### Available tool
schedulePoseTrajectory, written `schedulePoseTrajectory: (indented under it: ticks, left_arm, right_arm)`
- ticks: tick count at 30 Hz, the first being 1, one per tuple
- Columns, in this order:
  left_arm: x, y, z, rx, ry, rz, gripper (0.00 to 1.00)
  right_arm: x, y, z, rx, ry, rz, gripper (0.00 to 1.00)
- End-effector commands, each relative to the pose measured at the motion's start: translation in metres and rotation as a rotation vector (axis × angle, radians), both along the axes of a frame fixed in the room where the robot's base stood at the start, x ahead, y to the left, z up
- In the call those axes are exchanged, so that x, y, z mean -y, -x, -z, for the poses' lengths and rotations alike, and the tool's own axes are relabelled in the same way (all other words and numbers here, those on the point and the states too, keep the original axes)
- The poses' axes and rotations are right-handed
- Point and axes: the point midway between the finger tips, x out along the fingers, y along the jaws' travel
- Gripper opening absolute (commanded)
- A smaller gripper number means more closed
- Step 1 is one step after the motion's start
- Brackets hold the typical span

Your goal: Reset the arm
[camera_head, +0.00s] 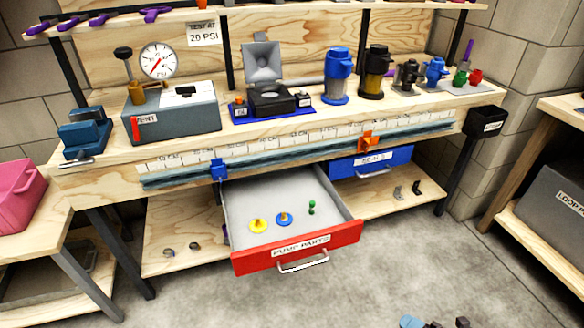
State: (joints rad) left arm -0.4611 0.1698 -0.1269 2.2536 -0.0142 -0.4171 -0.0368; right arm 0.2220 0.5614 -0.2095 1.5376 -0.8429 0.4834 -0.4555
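Neither of my grippers shows clearly in the head view. At the bottom edge, right of centre, a small blue rounded piece (411,322) and dark pieces (461,322) are cut off by the frame. I cannot tell whether they belong to my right arm. No gripper is at the workbench (300,145) or at the open drawer.
A red-fronted "PUMP PARTS" drawer (295,252) sticks out, holding yellow, blue and green parts. The blue drawer (370,163) beside it looks shut. A vise (85,132), gauge box (172,112) and several pumps (337,78) stand on the bench. The floor at right is clear.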

Motion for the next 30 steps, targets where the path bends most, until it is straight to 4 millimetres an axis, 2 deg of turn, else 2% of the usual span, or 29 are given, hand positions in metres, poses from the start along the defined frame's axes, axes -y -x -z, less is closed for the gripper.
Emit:
schedulePoseTrajectory:
  ticks: [2,11,17,21,30]
  left_arm:
    - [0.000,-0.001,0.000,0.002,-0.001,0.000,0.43]
    - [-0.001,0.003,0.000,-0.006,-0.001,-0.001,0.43]
    - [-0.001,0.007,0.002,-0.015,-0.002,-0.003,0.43]
    - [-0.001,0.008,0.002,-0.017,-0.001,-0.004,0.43]
    - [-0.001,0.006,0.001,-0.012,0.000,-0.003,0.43]
  right_arm:
    - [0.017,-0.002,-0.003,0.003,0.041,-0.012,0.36]
    - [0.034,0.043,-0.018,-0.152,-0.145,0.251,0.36]
    - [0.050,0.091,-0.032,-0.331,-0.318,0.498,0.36]
    - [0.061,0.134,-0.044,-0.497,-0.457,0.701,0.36]
    - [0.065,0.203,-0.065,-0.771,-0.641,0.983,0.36]
